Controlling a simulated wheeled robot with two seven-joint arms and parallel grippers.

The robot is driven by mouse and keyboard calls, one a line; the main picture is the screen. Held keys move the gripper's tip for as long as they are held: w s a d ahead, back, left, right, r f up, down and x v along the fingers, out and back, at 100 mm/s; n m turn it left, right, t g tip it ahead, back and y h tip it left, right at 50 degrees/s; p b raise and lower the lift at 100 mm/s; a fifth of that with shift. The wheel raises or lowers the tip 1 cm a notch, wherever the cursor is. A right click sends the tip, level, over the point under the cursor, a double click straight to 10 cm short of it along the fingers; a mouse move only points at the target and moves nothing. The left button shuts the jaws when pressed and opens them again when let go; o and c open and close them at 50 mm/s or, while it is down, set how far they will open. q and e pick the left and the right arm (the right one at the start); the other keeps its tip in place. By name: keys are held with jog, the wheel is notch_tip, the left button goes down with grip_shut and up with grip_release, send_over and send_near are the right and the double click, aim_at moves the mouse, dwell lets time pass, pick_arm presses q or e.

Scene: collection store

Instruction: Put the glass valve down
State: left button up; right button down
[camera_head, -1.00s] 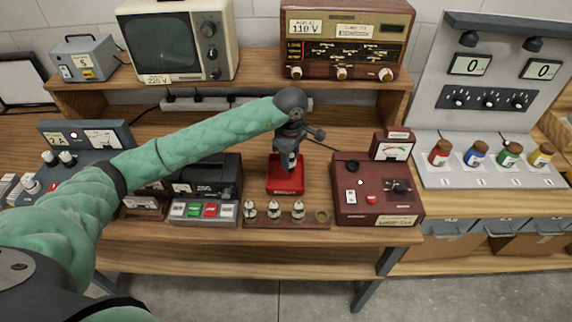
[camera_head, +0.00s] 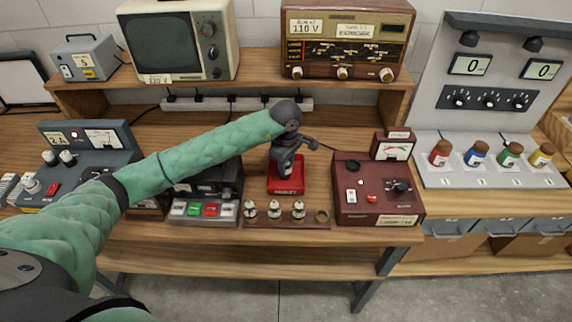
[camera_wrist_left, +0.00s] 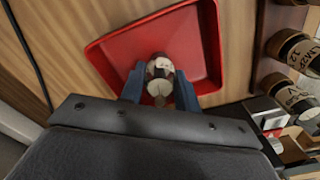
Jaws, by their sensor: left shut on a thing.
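The glass valve (camera_wrist_left: 160,72) shows in the left wrist view as a small rounded piece with a pale top, between the two blue-grey fingers of my left gripper (camera_wrist_left: 160,88). My left gripper (camera_head: 285,172) is shut on it. Both are over the red tray (camera_wrist_left: 105,55), which also shows in the head view (camera_head: 286,188) on the wooden bench. In the head view the gripper hides the valve. I cannot tell whether the valve touches the tray floor. My right gripper is not in view.
A wooden rack (camera_head: 314,224) with several valves and an empty ring stands in front of the tray. A dark red meter box (camera_head: 375,206) is close on the right. A push-button box (camera_head: 205,210) and a black device are on the left.

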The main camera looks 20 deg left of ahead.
pick_arm(q)
jog(key=shift+f, duration=0.1)
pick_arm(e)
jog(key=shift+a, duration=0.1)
pick_arm(q)
jog(key=o, duration=1)
jog(key=shift+c, duration=0.2)
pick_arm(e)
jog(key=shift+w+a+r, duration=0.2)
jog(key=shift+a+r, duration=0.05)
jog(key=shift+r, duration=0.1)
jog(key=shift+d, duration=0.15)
